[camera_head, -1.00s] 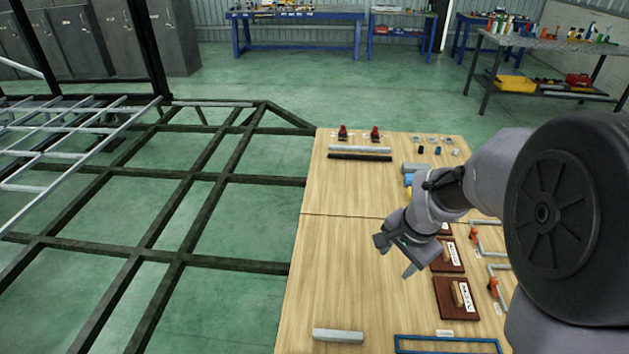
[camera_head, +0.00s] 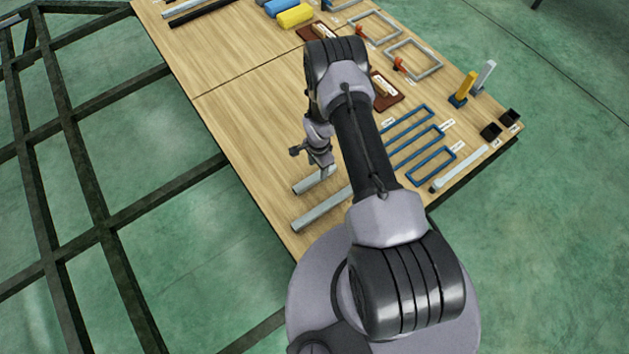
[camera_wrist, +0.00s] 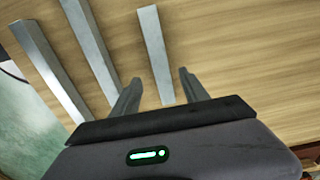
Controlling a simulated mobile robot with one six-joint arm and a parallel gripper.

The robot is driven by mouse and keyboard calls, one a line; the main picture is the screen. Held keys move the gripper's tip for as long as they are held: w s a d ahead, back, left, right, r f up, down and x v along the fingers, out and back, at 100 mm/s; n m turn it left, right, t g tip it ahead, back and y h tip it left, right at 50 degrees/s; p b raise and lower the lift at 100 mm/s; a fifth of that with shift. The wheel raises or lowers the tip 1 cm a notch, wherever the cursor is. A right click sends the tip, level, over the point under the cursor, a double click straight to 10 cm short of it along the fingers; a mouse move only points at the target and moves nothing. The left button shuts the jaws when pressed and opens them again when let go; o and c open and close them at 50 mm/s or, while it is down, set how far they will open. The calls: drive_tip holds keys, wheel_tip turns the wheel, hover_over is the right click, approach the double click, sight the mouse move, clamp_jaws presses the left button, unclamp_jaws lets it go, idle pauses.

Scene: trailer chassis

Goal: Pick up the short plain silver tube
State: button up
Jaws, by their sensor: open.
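Three plain silver tubes lie side by side on the wooden table in the wrist view: one at the left (camera_wrist: 46,68), one in the middle (camera_wrist: 90,48) and one at the right (camera_wrist: 155,55). The right one looks slimmest and lies between my finger lines. My gripper (camera_wrist: 160,76) is open and empty, pointing down at the table. In the head view my gripper (camera_head: 321,160) is above a silver tube (camera_head: 312,181), with another silver tube (camera_head: 318,211) nearer; my arm hides part of both.
The wooden table (camera_head: 240,115) has free room left of my gripper. Blue frames (camera_head: 408,124) lie right of my arm. Dark boards (camera_head: 388,90), grey frames with red clamps (camera_head: 414,58) and a yellow block (camera_head: 295,15) are farther back. A dark chassis frame (camera_head: 110,225) stands left.

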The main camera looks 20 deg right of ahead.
sight(318, 174)
wheel_tip(318, 174, down, 6)
drive_tip(key=b, duration=0.3)
drive_tip(key=shift+w+d+r, duration=0.1)
drive_tip(key=shift+w+r, duration=0.05)
drive_tip(key=shift+r, duration=0.15)
drive_tip(key=shift+c, duration=0.8)
clamp_jaws()
